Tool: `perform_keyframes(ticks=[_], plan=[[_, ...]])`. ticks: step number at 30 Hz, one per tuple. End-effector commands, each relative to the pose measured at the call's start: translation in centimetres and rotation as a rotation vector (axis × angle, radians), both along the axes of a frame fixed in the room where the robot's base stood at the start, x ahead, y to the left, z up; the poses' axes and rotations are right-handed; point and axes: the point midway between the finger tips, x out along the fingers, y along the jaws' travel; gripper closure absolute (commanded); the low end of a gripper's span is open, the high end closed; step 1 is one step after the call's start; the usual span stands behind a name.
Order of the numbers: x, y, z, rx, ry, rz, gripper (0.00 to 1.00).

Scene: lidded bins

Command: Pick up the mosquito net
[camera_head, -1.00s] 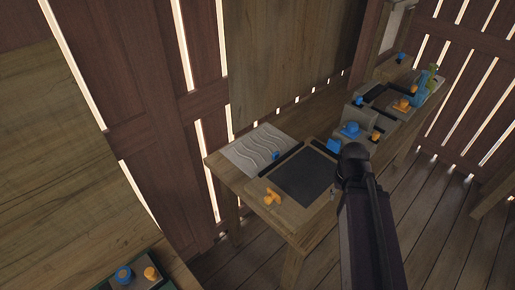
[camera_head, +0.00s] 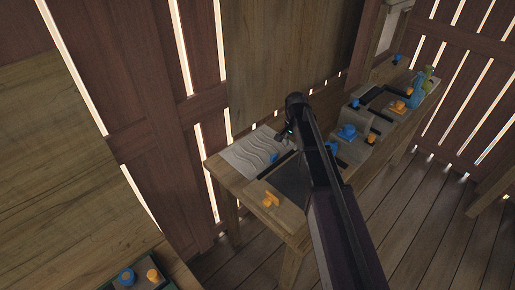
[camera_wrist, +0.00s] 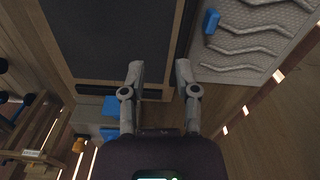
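Nothing in view is plainly a mosquito net; the closest match is a dark, flat, mesh-like panel (camera_head: 291,183) in a wooden frame on the table. My arm hides its right part in the head view. In the wrist view the panel (camera_wrist: 110,38) fills the upper left. My gripper (camera_head: 284,134) is above the table near the far edge of a pale sheet with wavy ridges. In the wrist view my gripper (camera_wrist: 160,70) has its two fingers apart with nothing between them, pointing towards the strip between panel and sheet.
The pale wavy sheet (camera_head: 246,155) lies beside the panel; it also shows in the wrist view (camera_wrist: 255,42). An orange knob (camera_head: 270,200) sits at the table's front. Grey bins with blue knobs (camera_head: 347,131) stand to the right. A slatted wall is behind.

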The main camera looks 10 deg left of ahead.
Motion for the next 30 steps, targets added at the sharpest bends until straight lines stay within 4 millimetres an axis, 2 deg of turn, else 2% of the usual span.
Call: perform_keyframes(ticks=[1,3,6,9,23,30], plan=[[2.1,2.0,0.4,0.000,0.000,-0.031,0.60],[3.4,3.7,0.6,0.000,0.000,-0.076,0.60],[4.5,5.5,0.8,0.000,0.000,-0.121,0.60],[5.0,6.3,0.9,0.000,0.000,-0.146,0.60],[5.0,6.4,0.6,0.000,0.000,-0.154,0.60],[5.0,6.3,-0.7,0.000,0.000,-0.154,0.60]])
